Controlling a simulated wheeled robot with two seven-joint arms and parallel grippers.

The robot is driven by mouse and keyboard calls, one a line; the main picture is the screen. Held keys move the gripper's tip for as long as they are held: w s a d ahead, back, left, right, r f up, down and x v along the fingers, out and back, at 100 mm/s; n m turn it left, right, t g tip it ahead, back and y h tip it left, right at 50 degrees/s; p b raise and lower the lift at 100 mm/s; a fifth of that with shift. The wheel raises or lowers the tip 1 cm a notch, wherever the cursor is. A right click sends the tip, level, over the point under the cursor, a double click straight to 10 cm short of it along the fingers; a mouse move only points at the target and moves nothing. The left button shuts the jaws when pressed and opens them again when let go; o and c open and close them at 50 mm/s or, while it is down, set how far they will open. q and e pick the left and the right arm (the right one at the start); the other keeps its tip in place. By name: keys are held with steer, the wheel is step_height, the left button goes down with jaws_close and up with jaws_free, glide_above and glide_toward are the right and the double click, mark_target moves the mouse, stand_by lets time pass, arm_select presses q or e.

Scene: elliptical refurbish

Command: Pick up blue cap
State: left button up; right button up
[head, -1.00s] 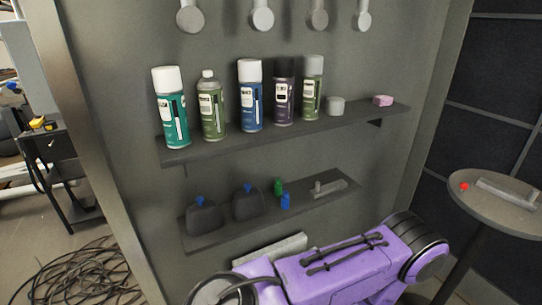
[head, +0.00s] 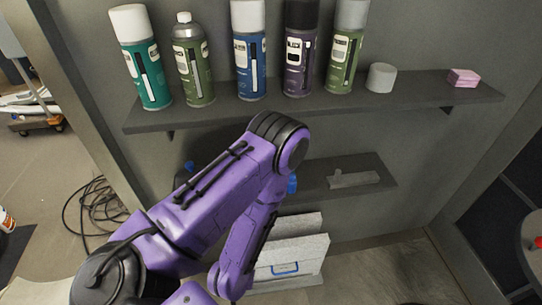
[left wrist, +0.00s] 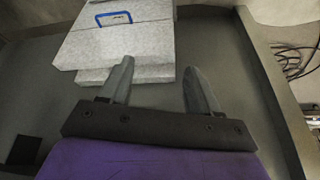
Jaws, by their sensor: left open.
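On the lower shelf in the head view, a small blue object (head: 292,183) shows at the right edge of my left arm, mostly hidden behind it. A blue top (head: 189,167) on a dark bottle shows to the left of the arm, with the bottle mostly hidden. I cannot tell which of these is the blue cap. In the left wrist view my left gripper (left wrist: 157,69) is open and empty, its two grey fingers apart in front of pale boxes. No blue cap shows in that view. My right gripper is not in view.
Spray cans (head: 250,55), a grey cylinder (head: 381,78) and a pink block (head: 463,78) stand on the upper shelf (head: 420,96). A grey piece (head: 353,179) lies on the lower shelf (head: 378,163). Pale boxes (head: 292,250) with a blue handle stand below. Cables (head: 92,212) lie at left.

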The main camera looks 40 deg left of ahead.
arm_select(q)
steer(key=w+r+t+p, duration=0.2)
steer(key=w+r+p, duration=0.4)
steer(key=w+r, duration=0.85)
steer(key=m+p, duration=0.1)
steer(key=p, duration=0.3)
glide_toward(292, 179)
steer(key=x, duration=0.4)
steer(key=a+x, duration=0.1)
steer(key=x, duration=0.1)
steer(key=shift+w, duration=0.2)
steer(key=x, duration=0.4)
steer(key=shift+w+d+f+p, duration=0.1)
steer(key=shift+d+f+p, duration=0.15)
steer(key=shift+f+p, duration=0.15)
steer(key=shift+w+a+f, duration=0.1)
steer(key=shift+w+f, duration=0.1)
steer(key=shift+f, duration=0.05)
steer(key=shift+s+r, duration=0.1)
steer(key=c, duration=1.1)
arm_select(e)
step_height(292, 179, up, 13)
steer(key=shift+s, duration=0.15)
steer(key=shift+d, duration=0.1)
